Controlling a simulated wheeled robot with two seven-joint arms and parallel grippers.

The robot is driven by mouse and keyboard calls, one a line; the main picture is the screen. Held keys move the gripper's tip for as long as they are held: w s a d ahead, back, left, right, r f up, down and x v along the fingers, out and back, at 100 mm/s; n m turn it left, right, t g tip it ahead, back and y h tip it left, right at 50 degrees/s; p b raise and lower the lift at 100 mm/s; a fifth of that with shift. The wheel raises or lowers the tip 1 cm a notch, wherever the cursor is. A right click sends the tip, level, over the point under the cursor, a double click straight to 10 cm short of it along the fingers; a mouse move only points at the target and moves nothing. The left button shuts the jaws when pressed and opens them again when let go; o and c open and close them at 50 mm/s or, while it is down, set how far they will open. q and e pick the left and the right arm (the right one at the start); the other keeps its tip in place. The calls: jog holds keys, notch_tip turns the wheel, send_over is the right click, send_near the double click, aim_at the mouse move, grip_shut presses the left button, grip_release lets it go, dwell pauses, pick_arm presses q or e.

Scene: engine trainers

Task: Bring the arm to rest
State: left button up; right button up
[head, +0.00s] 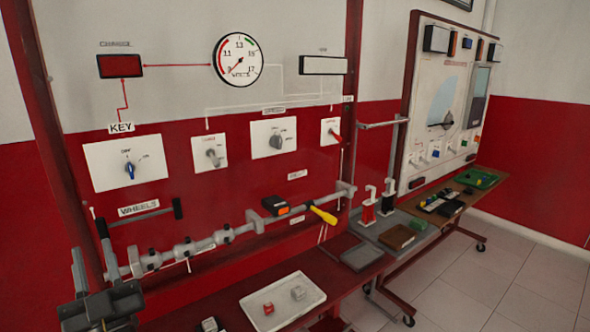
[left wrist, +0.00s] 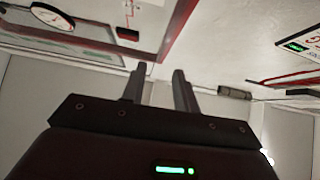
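My left gripper (head: 93,262) is at the lower left of the head view, in front of the left end of the trainer panel. Its two fingers point up and stand apart. In the left wrist view the left gripper (left wrist: 158,76) is open, with nothing between its fingers. My right gripper is in neither view.
The red trainer panel (head: 230,180) has a gauge (head: 238,59), a key switch (head: 129,170) and a grey shaft (head: 220,237) with a yellow-handled tool (head: 322,215). A white tray (head: 310,312) holds small blocks on the bench below. A second panel (head: 408,120) stands right; floor (head: 530,275) there is clear.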

pick_arm(q)
jog(key=w+d+f+m+g+h, duration=0.1)
jog(key=d+f+m+h, duration=0.1)
jog(key=f+m+h, duration=0.35)
jog(key=w+d+f+m+g+h, duration=0.1)
jog(key=w+d+f+m+h, duration=0.15)
jog(key=f+h, duration=0.55)
jog(key=s+d+f+m+g+h, duration=0.1)
jog(key=s+d+f+g, duration=0.15)
jog(key=f, duration=0.45)
jog(key=s+d+f+g+h, duration=0.1)
jog(key=s+f+g+h, duration=0.2)
jog(key=f, duration=0.5)
jog(key=s+d+f+g+y, duration=0.1)
jog(key=s+f+g, duration=0.45)
jog(key=s, duration=0.35)
jog(key=s+f+g, duration=0.5)
jog(key=s+f, duration=0.2)
jog(key=s, duration=0.3)
notch_tip(320, 180, down, 24)
jog(key=g, duration=0.1)
jog(key=s+a+f+m+g, duration=0.1)
jog(key=s+a+f, duration=0.2)
jog(key=s+f, duration=1.4)
jog(key=shift+s+f+g, duration=0.2)
jog(key=shift+f+g, duration=0.1)
jog(key=shift+f, duration=0.25)
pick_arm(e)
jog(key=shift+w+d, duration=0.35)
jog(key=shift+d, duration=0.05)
